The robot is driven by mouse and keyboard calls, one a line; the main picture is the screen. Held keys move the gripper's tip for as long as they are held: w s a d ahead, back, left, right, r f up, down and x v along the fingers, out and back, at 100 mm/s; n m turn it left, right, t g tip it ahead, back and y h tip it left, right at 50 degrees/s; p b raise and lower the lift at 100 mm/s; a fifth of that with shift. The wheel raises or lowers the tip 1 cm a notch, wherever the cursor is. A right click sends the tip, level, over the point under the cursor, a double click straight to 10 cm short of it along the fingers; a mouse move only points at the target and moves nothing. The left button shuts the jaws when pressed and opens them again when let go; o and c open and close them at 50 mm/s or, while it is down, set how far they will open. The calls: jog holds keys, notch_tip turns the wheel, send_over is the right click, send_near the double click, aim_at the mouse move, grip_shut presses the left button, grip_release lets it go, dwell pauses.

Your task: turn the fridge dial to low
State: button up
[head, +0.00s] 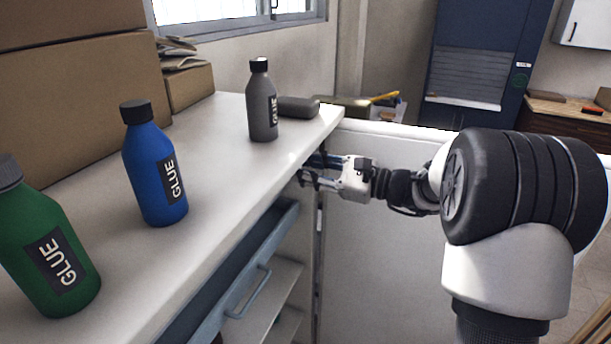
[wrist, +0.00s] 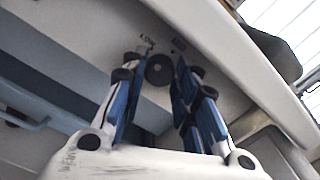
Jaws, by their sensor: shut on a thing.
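The dial (wrist: 159,70) is a small dark round knob on a pale surface, seen between the fingers of my gripper in the wrist view. My gripper (wrist: 156,82) has its blue fingers on either side of the dial and is shut on it. In the head view my gripper (head: 308,171) reaches left under the edge of the white top, and the dial is hidden there.
A grey glue bottle (head: 262,105), a blue one (head: 155,170) and a green one (head: 45,245) stand on the white top (head: 215,110). A drawer with a blue-grey handle (head: 247,292) is below. A large white panel (head: 375,270) stands beneath my arm.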

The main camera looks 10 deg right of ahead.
jog(key=shift+f+n+b, duration=0.1)
jog(key=shift+n+b, duration=0.5)
jog(key=shift+n, duration=0.2)
jog(key=o, duration=1.1)
jog(key=shift+c, duration=0.2)
jog(key=v, duration=1.2)
jog(key=shift+a, duration=0.1)
